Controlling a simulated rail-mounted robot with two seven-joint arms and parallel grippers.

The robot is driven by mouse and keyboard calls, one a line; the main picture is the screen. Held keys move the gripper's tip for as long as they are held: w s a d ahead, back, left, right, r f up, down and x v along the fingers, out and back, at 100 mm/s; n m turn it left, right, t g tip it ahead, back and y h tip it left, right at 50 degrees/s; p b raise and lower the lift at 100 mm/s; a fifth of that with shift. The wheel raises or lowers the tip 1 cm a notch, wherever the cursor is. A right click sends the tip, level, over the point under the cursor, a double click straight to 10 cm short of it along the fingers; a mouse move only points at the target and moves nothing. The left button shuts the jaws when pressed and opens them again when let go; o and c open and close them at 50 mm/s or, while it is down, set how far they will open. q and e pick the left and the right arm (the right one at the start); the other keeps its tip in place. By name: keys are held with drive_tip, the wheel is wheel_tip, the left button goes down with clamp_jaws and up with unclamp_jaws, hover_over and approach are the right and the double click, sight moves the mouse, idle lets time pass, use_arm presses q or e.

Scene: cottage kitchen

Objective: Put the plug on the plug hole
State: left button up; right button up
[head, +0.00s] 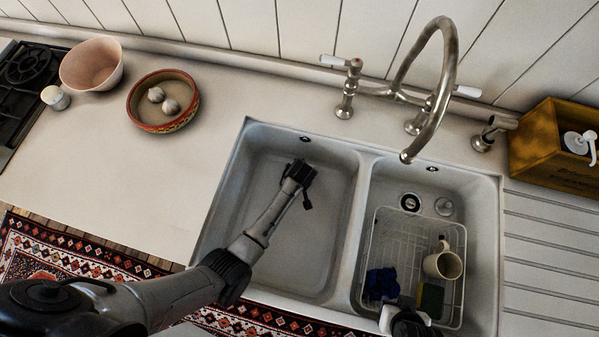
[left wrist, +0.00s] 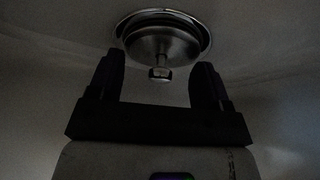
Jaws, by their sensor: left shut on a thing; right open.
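In the left wrist view a round metal plug (left wrist: 160,46) with a short stem and knob shows between the fingers of my left gripper (left wrist: 160,78). In the head view my left gripper (head: 299,176) reaches into the left sink basin (head: 275,270), hiding the plug and hole there. My right gripper (head: 403,321) is open at the bottom edge, partly cut off, by the right basin.
The right basin holds a wire rack (head: 400,245) with a mug (head: 443,262), a blue cloth (head: 381,284) and a sponge (head: 431,299). Behind it are a drain (head: 410,202) and a round metal piece (head: 444,207). The tap (head: 446,70) arches over the basins.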

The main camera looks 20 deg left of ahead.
use_arm(q)
drive_tip(key=shift+f, duration=0.1)
drive_tip(key=o, duration=0.9)
drive_tip(key=shift+s+r+p, duration=0.15)
drive_tip(key=shift+r+p, duration=0.55)
drive_tip(key=shift+r, duration=0.05)
drive_tip(key=p+v, duration=1)
drive_tip(key=p, duration=0.2)
drive_tip(key=shift+s+d+r, duration=0.1)
drive_tip(key=shift+d+r, duration=0.05)
drive_tip(key=shift+r, duration=0.2)
